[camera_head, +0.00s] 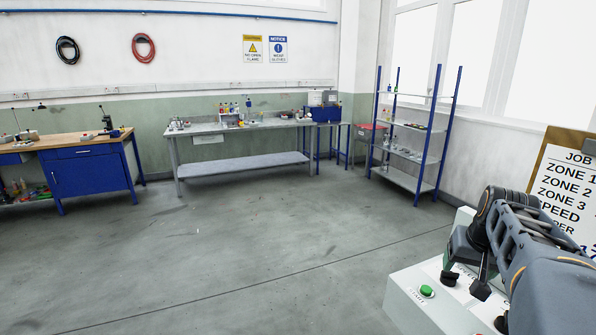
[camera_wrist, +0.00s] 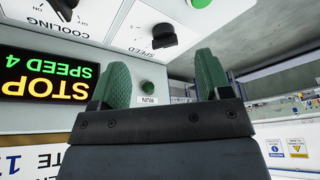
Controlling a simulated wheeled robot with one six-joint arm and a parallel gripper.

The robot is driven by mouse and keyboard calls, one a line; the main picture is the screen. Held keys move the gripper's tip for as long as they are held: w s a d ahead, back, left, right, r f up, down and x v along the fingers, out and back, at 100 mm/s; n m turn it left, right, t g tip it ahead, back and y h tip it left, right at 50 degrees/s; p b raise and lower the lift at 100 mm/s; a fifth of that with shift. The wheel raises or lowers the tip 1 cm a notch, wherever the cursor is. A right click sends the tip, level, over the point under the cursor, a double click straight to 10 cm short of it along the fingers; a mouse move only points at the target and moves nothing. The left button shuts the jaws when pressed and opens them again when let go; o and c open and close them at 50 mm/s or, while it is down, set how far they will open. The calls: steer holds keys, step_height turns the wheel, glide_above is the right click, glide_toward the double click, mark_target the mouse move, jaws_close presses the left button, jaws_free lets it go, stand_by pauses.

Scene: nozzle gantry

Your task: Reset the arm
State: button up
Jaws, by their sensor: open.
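My gripper (camera_wrist: 160,62) is open and empty in the wrist view, with its two green ribbed fingers apart. The button shows between the fingers; I cannot tell the gap to the panel. A display (camera_wrist: 47,77) reads STOP and SPEED 4. In the head view my arm reaches over the panel at the lower right, where a green button (camera_head: 427,291) shows. The fingertips cannot be made out clearly there.
A job board (camera_head: 565,190) stands behind my arm at the right. A blue-posted shelf (camera_head: 408,180), a grey workbench (camera_head: 240,167) and a blue-cabinet bench (camera_head: 90,175) stand along the walls. The grey floor (camera_head: 250,250) between is clear.

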steer(key=s+a+f+n+p, duration=0.1)
steer(key=s+a+f, duration=0.3)
steer(key=a, duration=0.6)
steer(key=s+a+f+n+y+p, duration=0.1)
steer(key=s+a+f+n, duration=0.3)
steer(key=a, duration=0.7)
steer(key=shift+s+f, duration=0.5)
steer(key=shift+s, duration=0.5)
steer(key=shift+a, duration=0.1)
